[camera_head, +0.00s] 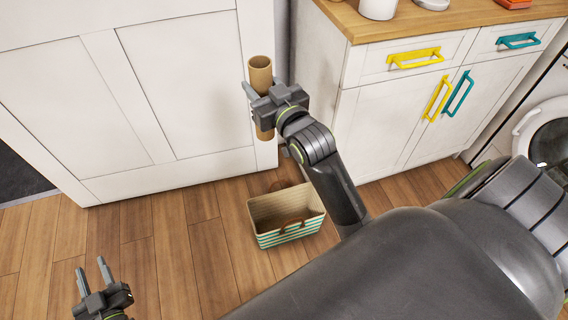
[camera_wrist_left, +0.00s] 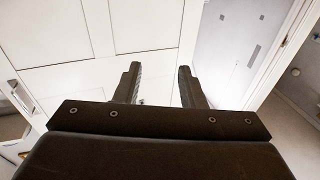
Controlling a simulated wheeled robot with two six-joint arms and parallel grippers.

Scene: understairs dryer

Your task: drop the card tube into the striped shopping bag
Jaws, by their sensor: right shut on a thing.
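The brown card tube (camera_head: 260,75) is upright in my right gripper (camera_head: 254,93), which is shut on its middle. Its open top end sticks up above the jaws and its lower end shows below them. The striped shopping bag (camera_head: 291,237) stands open on the wooden floor, below and a little to the right of the tube. It has teal and white stripes and its inside looks empty. My left gripper (camera_head: 93,271) is open and empty over the floor at the lower left. Its two parted fingers also show in the left wrist view (camera_wrist_left: 158,84).
A white panelled wall (camera_head: 180,90) stands behind the tube on the left. A white cabinet (camera_head: 385,115) with yellow and teal handles and a wooden top is at the right, with a white dryer (camera_head: 545,125) beyond it. The floor left of the bag is clear.

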